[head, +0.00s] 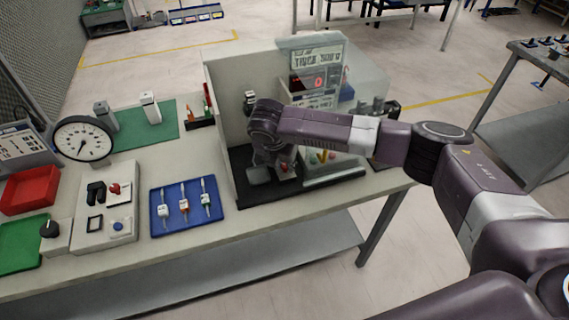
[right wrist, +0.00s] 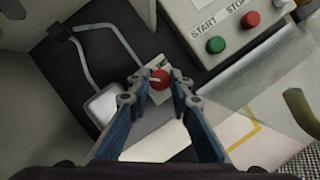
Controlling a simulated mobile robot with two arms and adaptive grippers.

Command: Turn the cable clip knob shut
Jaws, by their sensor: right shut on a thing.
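The cable clip knob (right wrist: 159,79) is red with a pale line across its top. It sits on a small pale plate (right wrist: 152,67) on a dark base in the right wrist view. My right gripper (right wrist: 162,86) has its two blue-padded fingers on either side of the knob, shut on it at the fingertips. In the head view the right gripper (head: 272,173) points down inside the walled station, and its wrist hides most of the knob area. My left gripper is in neither view.
Beside the knob, a box (right wrist: 228,28) carries a green START and a red STOP button. A grey cable (right wrist: 88,62) runs to a pale block (right wrist: 104,104). Foam walls (head: 228,105) enclose the station. A blue tray (head: 180,228) lies to its left.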

